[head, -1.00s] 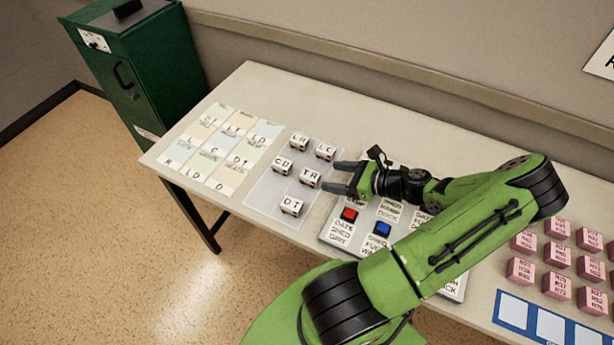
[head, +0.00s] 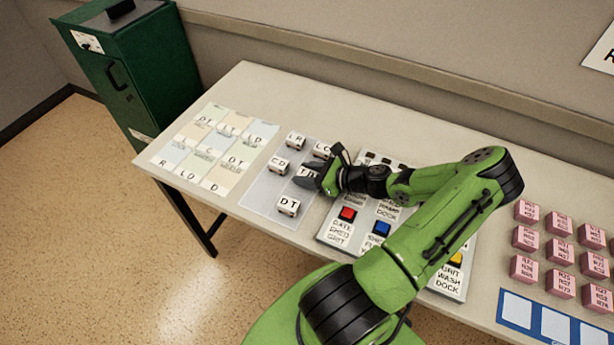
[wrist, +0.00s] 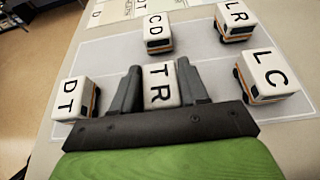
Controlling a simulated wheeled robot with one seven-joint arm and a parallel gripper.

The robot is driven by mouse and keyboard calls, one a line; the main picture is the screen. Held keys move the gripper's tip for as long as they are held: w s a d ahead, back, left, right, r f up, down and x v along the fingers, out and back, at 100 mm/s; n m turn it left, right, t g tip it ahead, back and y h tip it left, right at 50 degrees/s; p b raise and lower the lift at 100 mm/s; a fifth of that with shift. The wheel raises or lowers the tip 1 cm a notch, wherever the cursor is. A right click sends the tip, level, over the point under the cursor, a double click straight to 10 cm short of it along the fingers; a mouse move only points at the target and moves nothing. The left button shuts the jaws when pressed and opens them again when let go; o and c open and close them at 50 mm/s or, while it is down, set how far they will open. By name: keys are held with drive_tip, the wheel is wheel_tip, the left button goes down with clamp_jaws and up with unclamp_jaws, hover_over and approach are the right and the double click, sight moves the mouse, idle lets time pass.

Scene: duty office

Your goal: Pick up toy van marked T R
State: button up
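The toy van marked T R (wrist: 161,86) is a small white block with black letters, standing on a pale grey mat. In the wrist view it sits between the two dark fingers of my gripper (wrist: 158,68), one on each side. The fingers are spread about a van's width, with little or no gap visible; I see no clear grip. In the head view my gripper (head: 308,177) is low over the mat and covers most of this van, leaving part of its lettered top showing.
Vans D T (wrist: 76,97), C D (wrist: 156,33), L R (wrist: 236,20) and L C (wrist: 265,75) stand close around. A lettered chart (head: 213,190) lies left of the mat (head: 259,198). A button panel (head: 330,232) lies right, under my arm. Pink blocks (head: 525,238) stand far right.

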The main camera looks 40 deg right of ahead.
sight(307, 173)
drive_tip(key=c, duration=0.3)
wheel_tip(307, 173, up, 10)
drive_tip(key=p, duration=0.3)
drive_tip(key=shift+c, duration=0.2)
